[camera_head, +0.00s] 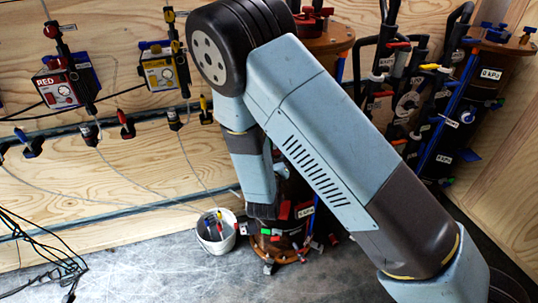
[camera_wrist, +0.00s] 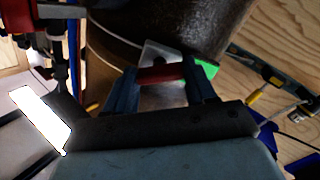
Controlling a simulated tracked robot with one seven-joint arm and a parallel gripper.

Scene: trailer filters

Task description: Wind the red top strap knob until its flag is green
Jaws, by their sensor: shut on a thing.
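In the wrist view, the red knob (camera_wrist: 161,74) lies crosswise between the two blue fingers of my gripper (camera_wrist: 162,80), which is shut on it. A pale plate (camera_wrist: 155,52) sits behind the knob, against a dark brown cylinder (camera_wrist: 222,22). A bright green patch (camera_wrist: 208,69) shows just beside the right finger; I cannot tell for sure that it is this knob's flag. In the head view, my arm reaches down to the lower part of the cylinder and hides most of it. The held knob cannot be made out there.
A white bucket (camera_head: 216,232) with tools stands left of the cylinder on the grey floor (camera_head: 150,268). More filter cylinders with hoses (camera_head: 485,85) stand at the right. Pumps, including a red one (camera_head: 62,88), hang on the wooden wall. Black cables (camera_head: 45,250) lie at the left.

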